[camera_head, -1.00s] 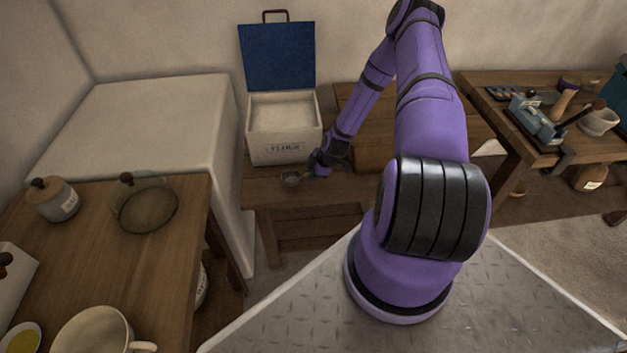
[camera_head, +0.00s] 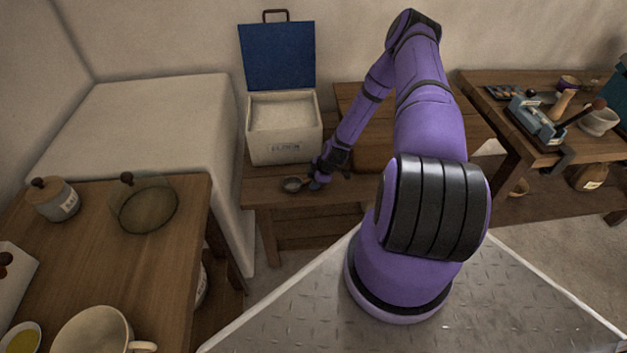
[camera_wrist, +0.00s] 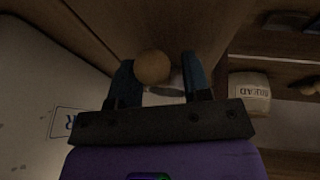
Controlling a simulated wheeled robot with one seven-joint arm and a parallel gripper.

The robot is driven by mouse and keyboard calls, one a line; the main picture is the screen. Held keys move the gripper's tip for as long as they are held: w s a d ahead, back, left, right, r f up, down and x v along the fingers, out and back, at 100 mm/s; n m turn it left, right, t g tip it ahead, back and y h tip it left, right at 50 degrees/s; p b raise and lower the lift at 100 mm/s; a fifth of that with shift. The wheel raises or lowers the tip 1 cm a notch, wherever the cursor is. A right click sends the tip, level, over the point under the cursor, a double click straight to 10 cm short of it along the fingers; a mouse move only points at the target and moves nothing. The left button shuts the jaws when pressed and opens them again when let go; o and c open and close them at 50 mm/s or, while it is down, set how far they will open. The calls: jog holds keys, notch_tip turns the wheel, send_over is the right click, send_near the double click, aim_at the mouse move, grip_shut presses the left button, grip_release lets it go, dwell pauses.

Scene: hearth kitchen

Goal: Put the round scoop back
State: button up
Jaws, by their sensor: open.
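The round scoop (camera_head: 291,184) is a small round metal bowl at the front of the low bench (camera_head: 262,196), in front of the flour bin. My gripper (camera_head: 313,182) is just right of it, low over the bench. In the wrist view my gripper (camera_wrist: 162,72) has its two blue fingers apart. A round wooden knob (camera_wrist: 152,67), seemingly the scoop's handle end, shows between them, with a grey part beside it. Whether a finger touches it cannot be told. The flour bin (camera_head: 284,150) is a white box with its blue lid (camera_head: 277,57) raised, full of white flour.
A pale block (camera_head: 150,120) stands left of the bench. The left table (camera_head: 95,265) holds a jar (camera_head: 53,199), a glass bowl (camera_head: 146,207) and a large cup (camera_head: 92,333). The right table (camera_head: 485,85) carries a scale and mortar. A bread container (camera_wrist: 249,92) shows in the wrist view.

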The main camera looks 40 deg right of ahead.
jog(key=shift+r, duration=0.1)
jog(key=v, duration=1.2)
jog(key=a+r+m+g+h, duration=0.15)
jog(key=a+r, duration=0.35)
jog(key=r, duration=1.3)
jog(key=a+r+m+h, duration=0.2)
jog(key=a+r+m, duration=0.15)
jog(key=r, duration=1.55)
jog(key=s+a+r+m+t, duration=0.1)
jog(key=s+a+r+m, duration=0.1)
jog(key=s+a+r, duration=0.4)
jog(key=s+a+r+m, duration=0.1)
jog(key=s+a+r, duration=0.2)
jog(key=r, duration=0.4)
jog(key=s+a+r+m, duration=0.2)
jog(key=s+a+r, duration=0.1)
jog(key=s, duration=0.4)
jog(key=s+a+r+m+t, duration=0.1)
jog(key=s+a+r+m, duration=0.1)
jog(key=s, duration=0.5)
jog(key=shift+a+r+y, duration=0.45)
jog(key=shift+r, duration=0.25)
